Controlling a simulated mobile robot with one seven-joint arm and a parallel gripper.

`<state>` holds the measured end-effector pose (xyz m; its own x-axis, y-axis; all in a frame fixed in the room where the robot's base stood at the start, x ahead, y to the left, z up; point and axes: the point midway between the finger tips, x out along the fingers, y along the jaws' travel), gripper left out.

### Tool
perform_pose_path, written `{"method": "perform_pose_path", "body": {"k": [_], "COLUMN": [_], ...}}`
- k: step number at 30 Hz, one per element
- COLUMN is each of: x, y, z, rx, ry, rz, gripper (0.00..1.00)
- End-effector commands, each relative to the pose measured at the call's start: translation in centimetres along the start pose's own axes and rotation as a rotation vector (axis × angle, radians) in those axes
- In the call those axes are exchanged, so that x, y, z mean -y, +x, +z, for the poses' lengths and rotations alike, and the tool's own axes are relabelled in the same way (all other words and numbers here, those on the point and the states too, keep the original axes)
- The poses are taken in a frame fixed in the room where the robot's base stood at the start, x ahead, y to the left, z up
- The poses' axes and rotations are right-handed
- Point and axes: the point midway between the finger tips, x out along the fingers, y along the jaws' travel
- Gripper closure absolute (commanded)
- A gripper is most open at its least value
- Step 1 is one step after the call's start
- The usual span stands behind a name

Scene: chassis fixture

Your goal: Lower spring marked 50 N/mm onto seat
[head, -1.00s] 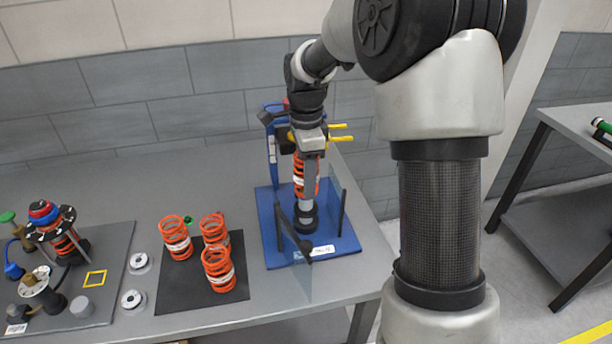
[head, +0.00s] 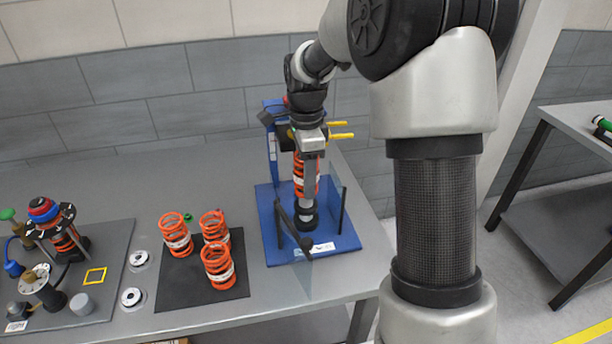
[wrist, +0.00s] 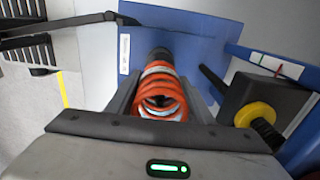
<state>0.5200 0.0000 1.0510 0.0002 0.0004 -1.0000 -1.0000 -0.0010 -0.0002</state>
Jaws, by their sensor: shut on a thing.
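My gripper (head: 307,160) is shut on an orange coil spring (head: 298,183) with a white band. The spring is upright on the blue fixture (head: 345,243), over a grey rod and black base (head: 305,217). I cannot tell whether the spring's lower end touches a seat. In the wrist view the orange spring (wrist: 161,92) shows between the jaws, with a dark round part behind it. The marking on the held spring is not readable.
Several orange springs (head: 218,262) stand on a black mat (head: 190,291) at left. Clear panels with black posts (head: 280,222) flank the fixture. A grey board (head: 118,268) with an assembled strut (head: 60,235) lies at far left. Yellow prongs (head: 341,130) stick out behind my gripper.

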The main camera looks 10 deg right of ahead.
Motion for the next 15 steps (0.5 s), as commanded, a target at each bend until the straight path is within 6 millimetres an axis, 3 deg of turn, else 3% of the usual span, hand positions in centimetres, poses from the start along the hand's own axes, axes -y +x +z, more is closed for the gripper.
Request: {"method": "perform_pose_path", "body": {"k": [15], "x": [0.0], "y": [2.7], "z": [0.0], "rx": [-0.001], "ry": [0.000], "rz": [-0.001], "gripper": [0.88]}}
